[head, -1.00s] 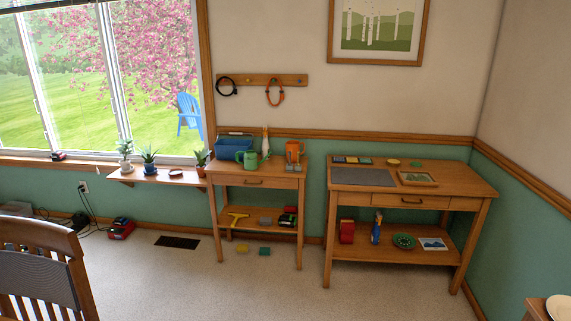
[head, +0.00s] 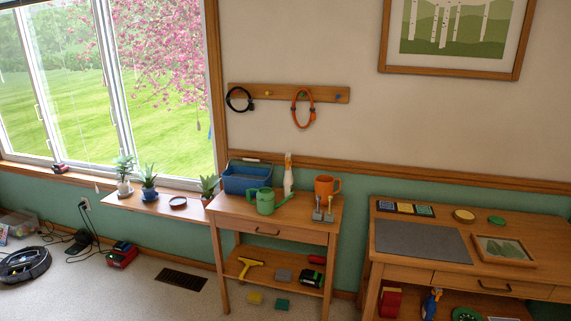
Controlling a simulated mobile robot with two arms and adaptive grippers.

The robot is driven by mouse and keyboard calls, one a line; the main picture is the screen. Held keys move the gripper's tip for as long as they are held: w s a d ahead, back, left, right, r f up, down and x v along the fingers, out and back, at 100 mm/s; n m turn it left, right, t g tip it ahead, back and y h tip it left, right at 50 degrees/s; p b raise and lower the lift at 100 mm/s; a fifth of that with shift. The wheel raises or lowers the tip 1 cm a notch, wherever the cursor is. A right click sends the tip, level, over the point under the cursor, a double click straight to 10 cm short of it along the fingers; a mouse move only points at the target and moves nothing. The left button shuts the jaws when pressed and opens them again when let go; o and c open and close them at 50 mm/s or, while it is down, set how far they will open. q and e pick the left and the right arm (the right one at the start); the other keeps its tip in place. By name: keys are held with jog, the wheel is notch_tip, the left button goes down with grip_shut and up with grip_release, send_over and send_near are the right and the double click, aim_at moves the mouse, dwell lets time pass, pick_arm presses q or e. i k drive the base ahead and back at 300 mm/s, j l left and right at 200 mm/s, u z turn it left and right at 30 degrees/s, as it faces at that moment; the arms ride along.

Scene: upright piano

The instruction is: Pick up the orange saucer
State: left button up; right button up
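I cannot make out a clearly orange saucer. A small shallow round dish (head: 178,202) lies on the wooden window shelf (head: 150,207), between two potted plants. It looks dark, with a brownish rim, and its colour is hard to tell at this size. An orange mug (head: 326,187) stands at the back right of the small wooden table. Neither of my grippers is in view.
The small table also holds a blue caddy (head: 247,178), a green watering can (head: 265,201) and a white bottle (head: 288,176). A wider workbench (head: 455,223) stands to the right. A robot vacuum (head: 24,264) is on the left floor. Open carpet lies in front.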

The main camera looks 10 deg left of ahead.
aim_at(177, 202)
jog(key=i+j+u, duration=0.35)
jog(key=i, duration=0.45)
jog(key=i+u, duration=0.35)
jog(key=i, duration=0.45)
